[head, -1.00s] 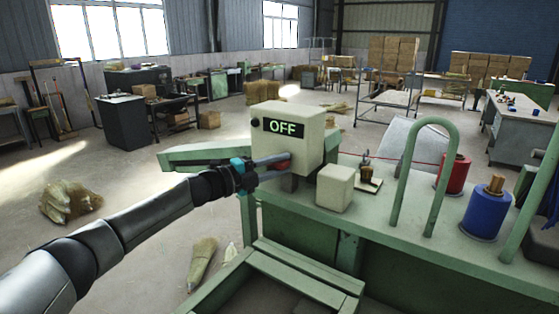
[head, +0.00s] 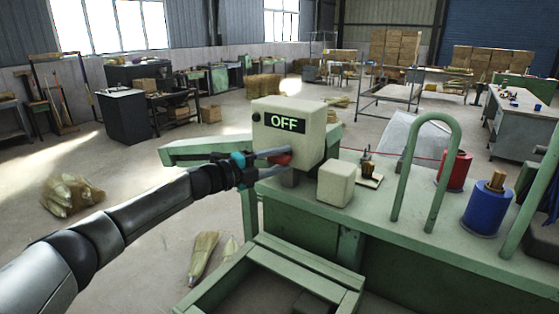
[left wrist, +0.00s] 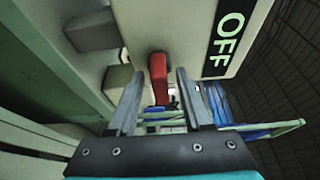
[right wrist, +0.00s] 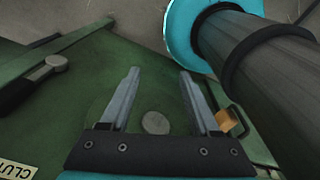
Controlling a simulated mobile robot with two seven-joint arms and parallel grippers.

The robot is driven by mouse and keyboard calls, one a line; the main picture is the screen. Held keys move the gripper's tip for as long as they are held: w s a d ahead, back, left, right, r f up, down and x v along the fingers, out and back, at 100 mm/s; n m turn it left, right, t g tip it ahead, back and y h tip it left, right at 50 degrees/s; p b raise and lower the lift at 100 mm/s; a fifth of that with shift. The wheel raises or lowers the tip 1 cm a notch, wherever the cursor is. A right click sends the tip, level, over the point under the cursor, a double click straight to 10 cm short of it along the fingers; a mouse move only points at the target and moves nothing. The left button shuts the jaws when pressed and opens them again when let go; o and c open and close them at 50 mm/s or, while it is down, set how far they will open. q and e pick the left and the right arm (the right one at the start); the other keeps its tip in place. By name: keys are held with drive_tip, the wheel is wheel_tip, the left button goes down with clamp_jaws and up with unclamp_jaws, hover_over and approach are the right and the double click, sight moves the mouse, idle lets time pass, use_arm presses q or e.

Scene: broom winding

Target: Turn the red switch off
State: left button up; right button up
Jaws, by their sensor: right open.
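The red switch (head: 279,158) is on the front of a cream control box (head: 318,133). The box's display (head: 285,122) reads OFF. My left gripper (head: 268,162) is open at the switch. In the left wrist view, the red switch (left wrist: 158,78) shows between the two spread fingers of my left gripper (left wrist: 156,85), with a gap visible on each side. My right gripper (right wrist: 158,78) is open and empty in the right wrist view, above a green surface. It is not in the head view.
The box stands on a green machine bench (head: 300,192). A smaller cream block (head: 336,184), a green hoop (head: 400,185), a red spool (head: 455,170) and a blue spool (head: 483,213) stand to its right. Straw bundles (head: 70,193) lie on open floor at left.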

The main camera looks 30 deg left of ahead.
use_arm(q)
drive_tip(key=shift+s, duration=0.1)
drive_tip(key=b+v, duration=0.5)
drive_tip(key=v, duration=1)
drive_tip(key=shift+b, duration=0.35)
drive_tip(key=shift+r, duration=0.1)
idle(0.7)
